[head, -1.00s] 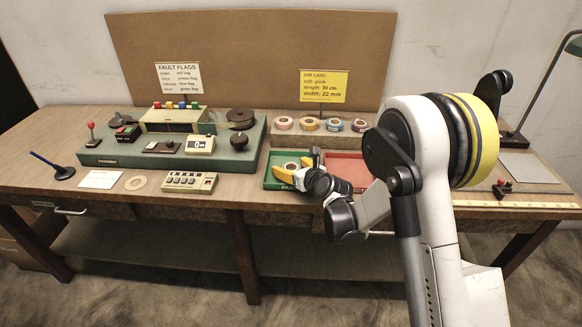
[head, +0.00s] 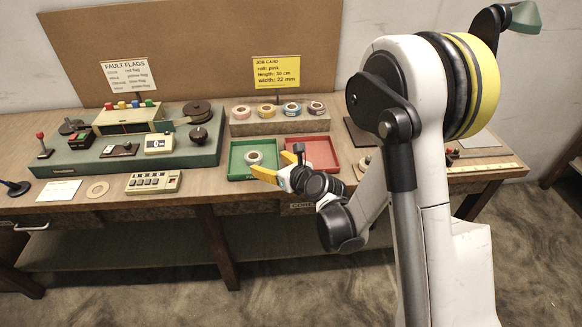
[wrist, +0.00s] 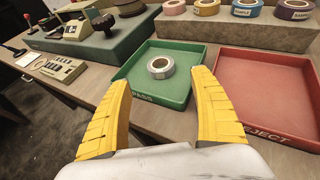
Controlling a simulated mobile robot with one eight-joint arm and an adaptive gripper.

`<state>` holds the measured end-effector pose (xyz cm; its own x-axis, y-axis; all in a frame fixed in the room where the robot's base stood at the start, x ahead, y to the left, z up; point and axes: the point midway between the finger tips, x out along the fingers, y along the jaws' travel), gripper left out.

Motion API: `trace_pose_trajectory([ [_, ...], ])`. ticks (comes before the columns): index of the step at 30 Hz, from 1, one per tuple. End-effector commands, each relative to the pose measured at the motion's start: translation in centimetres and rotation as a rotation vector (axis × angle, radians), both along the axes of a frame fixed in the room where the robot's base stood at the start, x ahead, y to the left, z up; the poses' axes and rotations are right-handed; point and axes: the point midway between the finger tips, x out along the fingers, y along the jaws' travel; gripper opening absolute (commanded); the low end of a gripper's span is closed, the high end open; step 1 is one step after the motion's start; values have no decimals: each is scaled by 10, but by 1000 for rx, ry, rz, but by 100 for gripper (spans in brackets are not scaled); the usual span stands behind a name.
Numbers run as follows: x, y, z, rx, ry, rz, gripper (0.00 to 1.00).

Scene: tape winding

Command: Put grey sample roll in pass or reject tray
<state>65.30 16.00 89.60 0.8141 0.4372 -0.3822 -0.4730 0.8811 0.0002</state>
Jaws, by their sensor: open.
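The grey sample roll (head: 254,157) lies flat inside the green pass tray (head: 236,174). In the wrist view the roll (wrist: 161,67) rests on the floor of the pass tray (wrist: 183,108), apart from my fingers. The red reject tray (head: 318,167) stands just right of the pass tray and is empty in the part that shows; it also shows in the wrist view (wrist: 266,92). My gripper (head: 262,174) has yellow fingers, open and empty, in front of the pass tray. In the wrist view the open fingers (wrist: 160,95) frame the tray's front part.
Several coloured tape rolls (head: 278,109) sit on a raised block (head: 268,123) behind the trays. A green machine base (head: 130,155) with knobs and a display stands left. A keypad box (head: 153,182) and a tan ring (head: 97,190) lie in front of it.

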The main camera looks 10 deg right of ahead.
Motion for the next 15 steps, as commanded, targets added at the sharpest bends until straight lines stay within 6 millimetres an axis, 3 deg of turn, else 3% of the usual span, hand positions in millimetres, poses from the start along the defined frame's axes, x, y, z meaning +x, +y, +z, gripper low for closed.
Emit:
trace_pose_trajectory([
  [5,-2,-2,6,-44,-13,17,73],
  [8,-9,-8,24,-190,-55,77,73],
  [11,-26,-20,52,-443,-125,190,73],
  [15,-63,-44,89,-862,-229,410,73],
])
